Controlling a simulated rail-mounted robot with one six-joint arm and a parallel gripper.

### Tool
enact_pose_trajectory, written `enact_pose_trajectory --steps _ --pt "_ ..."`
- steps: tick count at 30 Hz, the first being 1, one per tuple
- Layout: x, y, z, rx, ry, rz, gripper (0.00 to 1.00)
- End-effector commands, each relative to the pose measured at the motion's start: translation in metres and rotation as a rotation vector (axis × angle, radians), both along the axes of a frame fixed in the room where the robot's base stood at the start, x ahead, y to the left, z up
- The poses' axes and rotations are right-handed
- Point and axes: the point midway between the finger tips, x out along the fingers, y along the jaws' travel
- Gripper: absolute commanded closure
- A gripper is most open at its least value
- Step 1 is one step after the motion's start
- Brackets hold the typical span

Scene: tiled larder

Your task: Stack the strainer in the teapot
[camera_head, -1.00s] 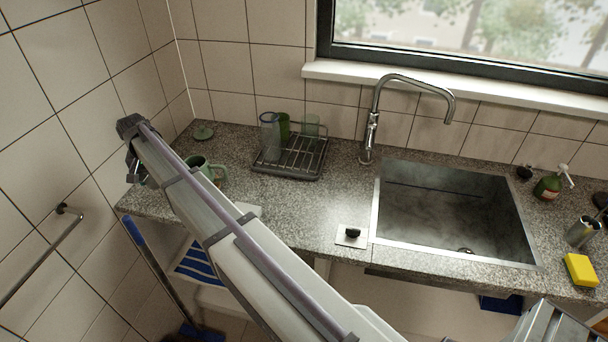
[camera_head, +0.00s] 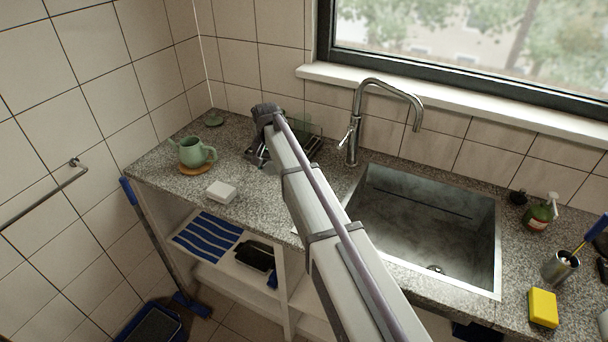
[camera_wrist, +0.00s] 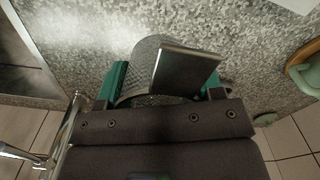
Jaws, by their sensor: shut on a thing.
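The green teapot (camera_head: 193,153) stands upright on an orange round mat (camera_head: 196,169) at the left of the counter. Its edge also shows at the right of the wrist view (camera_wrist: 307,75). My gripper (camera_wrist: 165,80) has teal fingers and is shut on the strainer (camera_wrist: 142,62), a grey mesh cylinder. A dark flat piece covers part of the strainer. In the head view my gripper (camera_head: 262,155) is by the dish rack, right of the teapot and apart from it; my arm hides the strainer there. A small green lid (camera_head: 213,120) lies behind the teapot.
The dish rack (camera_head: 306,143) with glassware is partly hidden behind my arm. A white box (camera_head: 221,191) lies near the counter's front edge. The tap (camera_head: 352,130) and sink (camera_head: 430,220) are on the right. Counter between teapot and rack is clear.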

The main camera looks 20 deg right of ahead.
Motion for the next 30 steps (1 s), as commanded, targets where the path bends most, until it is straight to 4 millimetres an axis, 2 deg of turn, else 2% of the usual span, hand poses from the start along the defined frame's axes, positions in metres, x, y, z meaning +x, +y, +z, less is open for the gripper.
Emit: enact_pose_trajectory --steps 6,8,13,18,26,30 --pt "0.0 0.0 -0.057 0.0 0.0 -0.001 0.62" --pt "0.0 0.0 -0.066 0.0 0.0 -0.001 0.62" --pt "0.0 0.0 -0.066 0.0 0.0 -0.002 0.62" --pt "0.0 0.0 -0.101 0.0 0.0 -0.002 0.62" --pt "0.0 0.0 -0.098 0.0 0.0 -0.002 0.62" --pt "0.0 0.0 -0.103 0.0 0.0 -0.002 0.62"
